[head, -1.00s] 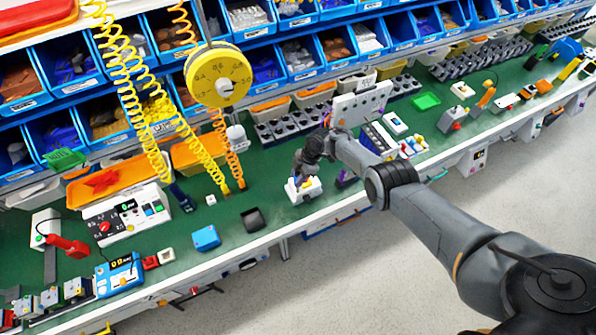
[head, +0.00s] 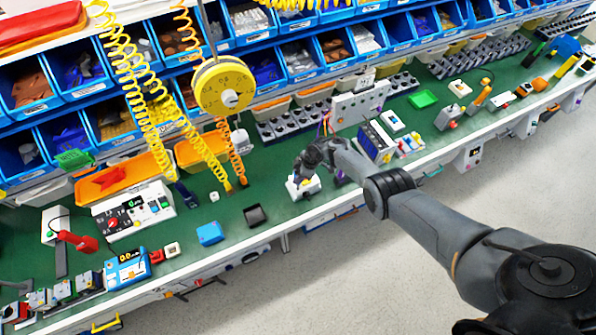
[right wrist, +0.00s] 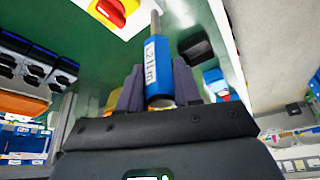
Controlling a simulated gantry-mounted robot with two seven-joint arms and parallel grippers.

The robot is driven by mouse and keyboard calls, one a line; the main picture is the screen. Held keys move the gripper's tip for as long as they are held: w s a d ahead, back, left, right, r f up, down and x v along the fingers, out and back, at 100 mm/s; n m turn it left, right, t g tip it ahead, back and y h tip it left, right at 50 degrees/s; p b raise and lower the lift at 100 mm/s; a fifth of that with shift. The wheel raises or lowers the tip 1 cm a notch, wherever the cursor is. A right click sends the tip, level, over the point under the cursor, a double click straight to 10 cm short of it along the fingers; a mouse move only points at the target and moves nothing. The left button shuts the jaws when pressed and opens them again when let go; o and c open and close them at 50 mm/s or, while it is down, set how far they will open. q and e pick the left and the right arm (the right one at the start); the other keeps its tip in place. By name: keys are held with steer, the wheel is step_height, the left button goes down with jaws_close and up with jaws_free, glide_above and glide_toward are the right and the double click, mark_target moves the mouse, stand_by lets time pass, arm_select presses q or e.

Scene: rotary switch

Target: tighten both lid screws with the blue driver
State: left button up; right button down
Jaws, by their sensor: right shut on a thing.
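The blue driver (right wrist: 158,72) has a printed label and a metal shaft. My right gripper (right wrist: 156,92) is shut on its handle, one dark finger on each side. The shaft reaches toward a white switch box (right wrist: 97,10) with a red and yellow rotary knob (right wrist: 118,10), cut off at the top of the right wrist view. In the head view my right gripper (head: 308,163) is just above the white box (head: 304,188) and partly covers it. The lid screws cannot be made out, nor whether the driver tip touches one. My left gripper is in neither view.
A black tray (head: 255,215) and a blue box (head: 210,233) lie left of the switch box. A white panel (head: 358,105) stands behind it to the right. Yellow coiled cords and a round yellow dial (head: 224,88) hang at the left.

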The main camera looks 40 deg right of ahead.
steer(key=shift+a+r+m, duration=0.1)
steer(key=shift+r+m, duration=0.05)
steer(key=shift+m, duration=0.55)
steer(key=shift+f+m+t+h, duration=0.25)
steer(key=shift+m+t+h, duration=0.15)
steer(key=shift+m, duration=0.1)
steer(key=shift+r+m+h, duration=0.1)
steer(key=shift+m+h, duration=0.2)
steer(key=shift+m, duration=0.7)
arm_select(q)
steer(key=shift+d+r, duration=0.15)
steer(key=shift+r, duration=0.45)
arm_select(e)
steer(key=shift+m, duration=0.3)
